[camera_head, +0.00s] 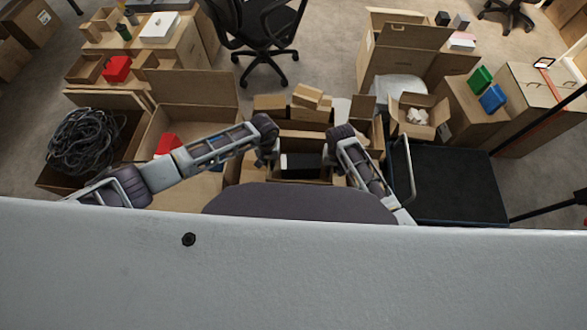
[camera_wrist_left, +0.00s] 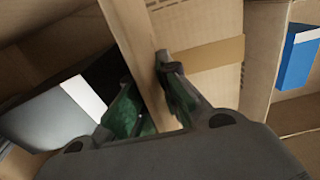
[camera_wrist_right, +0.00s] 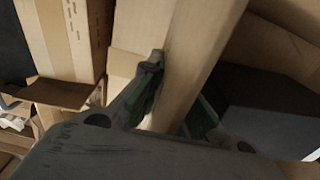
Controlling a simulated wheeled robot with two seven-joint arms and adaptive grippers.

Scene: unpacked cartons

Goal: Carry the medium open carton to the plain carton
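The medium open carton (camera_head: 303,178) stands between my two grippers in the head view, with a black and white item inside. My left gripper (camera_head: 268,155) is at its left wall; in the left wrist view its fingers (camera_wrist_left: 145,90) sit on both sides of the cardboard wall, one inside and one outside. My right gripper (camera_head: 331,158) is at the right wall; in the right wrist view its fingers (camera_wrist_right: 180,95) also straddle a wall. Both seem closed on the cardboard; the inner fingers are partly hidden. I cannot tell which surrounding carton is the plain one.
A carton of black cables (camera_head: 85,140) and a big open carton (camera_head: 190,110) stand left. A carton with crumpled white filling (camera_head: 418,112) and a black platform cart (camera_head: 445,180) stand right. Small boxes (camera_head: 307,98) crowd the far side. An office chair (camera_head: 258,35) is behind.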

